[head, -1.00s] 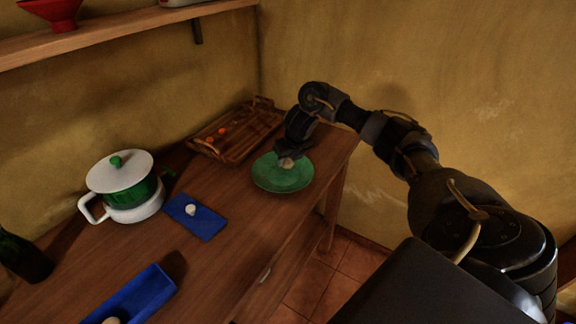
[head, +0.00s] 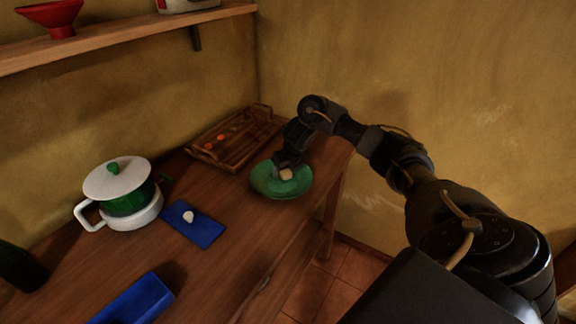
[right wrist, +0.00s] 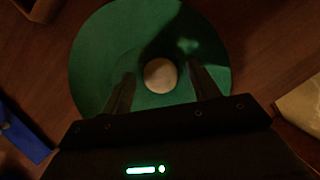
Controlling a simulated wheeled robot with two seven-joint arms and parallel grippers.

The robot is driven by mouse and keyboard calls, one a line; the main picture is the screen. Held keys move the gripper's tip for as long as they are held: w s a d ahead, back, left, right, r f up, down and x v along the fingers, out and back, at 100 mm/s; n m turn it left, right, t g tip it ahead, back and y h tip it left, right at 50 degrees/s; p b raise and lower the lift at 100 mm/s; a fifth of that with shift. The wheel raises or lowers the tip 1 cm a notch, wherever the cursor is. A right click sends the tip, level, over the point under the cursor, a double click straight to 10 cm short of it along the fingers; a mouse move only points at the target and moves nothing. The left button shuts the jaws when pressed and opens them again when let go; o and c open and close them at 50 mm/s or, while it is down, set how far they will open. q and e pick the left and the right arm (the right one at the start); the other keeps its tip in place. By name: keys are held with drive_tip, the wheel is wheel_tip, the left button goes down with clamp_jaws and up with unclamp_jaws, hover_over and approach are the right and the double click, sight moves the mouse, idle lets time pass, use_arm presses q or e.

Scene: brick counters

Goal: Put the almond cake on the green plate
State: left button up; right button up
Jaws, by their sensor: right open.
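The green plate (head: 268,186) lies on the wooden counter toward its right end. A small pale round cake (head: 286,174), which looks like the almond cake, rests on the plate. My right gripper (head: 284,168) is just above the plate beside the cake. In the right wrist view the cake (right wrist: 160,75) sits on the green plate (right wrist: 95,60), between the tips of my open right gripper (right wrist: 162,85). Whether a finger touches the cake I cannot tell. My left gripper is in neither view.
A wooden tray (head: 209,158) with small orange items stands behind the plate. A blue mat (head: 205,232) with a white piece, a blue tray (head: 140,302), a white-and-green pot (head: 128,205) and a dark bottle (head: 20,268) are to the left. A shelf (head: 120,36) runs above.

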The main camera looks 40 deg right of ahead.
drive_tip(key=p+v, duration=0.4)
drive_tip(key=v, duration=0.8)
drive_tip(key=shift+p, duration=0.4)
